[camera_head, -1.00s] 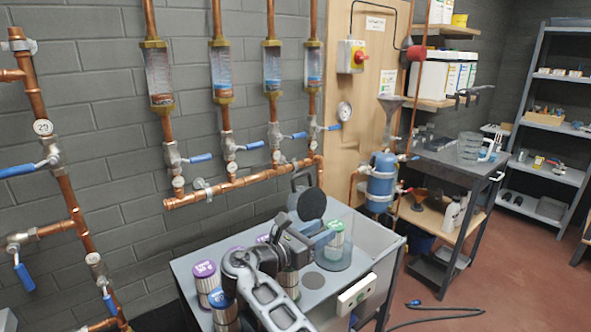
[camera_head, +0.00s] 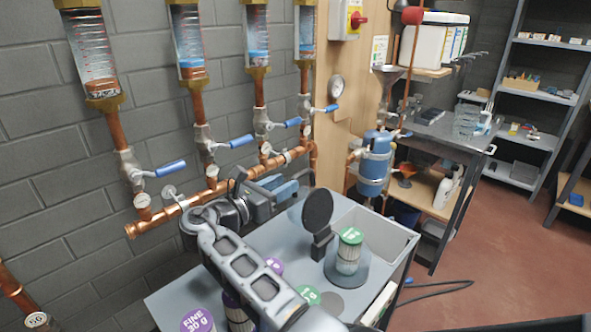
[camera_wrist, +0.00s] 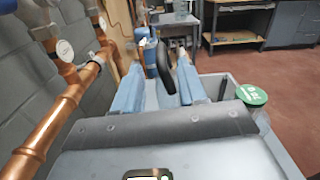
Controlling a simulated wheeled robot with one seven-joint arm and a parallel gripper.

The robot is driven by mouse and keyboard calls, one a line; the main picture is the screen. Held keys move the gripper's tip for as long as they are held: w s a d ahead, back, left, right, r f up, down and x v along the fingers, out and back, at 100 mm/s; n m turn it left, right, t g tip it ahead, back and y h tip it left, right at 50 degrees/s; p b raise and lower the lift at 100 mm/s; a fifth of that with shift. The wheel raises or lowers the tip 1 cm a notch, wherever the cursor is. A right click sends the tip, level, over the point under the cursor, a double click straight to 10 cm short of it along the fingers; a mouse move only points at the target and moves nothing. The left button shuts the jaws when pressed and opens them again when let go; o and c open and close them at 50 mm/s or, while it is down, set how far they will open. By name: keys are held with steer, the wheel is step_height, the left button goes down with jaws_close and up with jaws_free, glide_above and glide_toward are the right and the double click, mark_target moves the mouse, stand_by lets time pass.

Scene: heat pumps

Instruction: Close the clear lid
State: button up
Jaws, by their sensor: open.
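A round dark lid (camera_head: 317,210) stands upright, open, on a dark hinge block at the left side of a clear round housing (camera_head: 347,279). A white pleated cartridge with a green top (camera_head: 350,236) stands inside the housing. My gripper (camera_head: 298,183) is to the left of the lid, near the wall side of the grey bench, with its blue fingers apart and empty. In the wrist view, the lid (camera_wrist: 157,62) shows nearly edge-on between the two open fingers (camera_wrist: 158,75); contact cannot be told. The green top (camera_wrist: 251,95) is right of the fingers.
Other cartridges with purple tops (camera_head: 198,321) and green tops (camera_head: 307,294) stand on the bench (camera_head: 285,228), partly behind my arm. Copper pipes (camera_head: 205,200) with blue-handled valves run along the wall close to my gripper. A grey bin (camera_head: 385,236) is at the bench's right.

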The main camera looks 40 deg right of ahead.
mark_target(302, 174)
steer(key=d+b, duration=0.2)
steer(key=d, duration=0.4)
steer(key=shift+f, duration=0.1)
steer(key=shift+d+b, duration=0.35)
steer(key=shift+d, duration=0.3)
steer(key=shift+c, duration=0.5)
jaws_close()
steer(key=shift+w, duration=0.1)
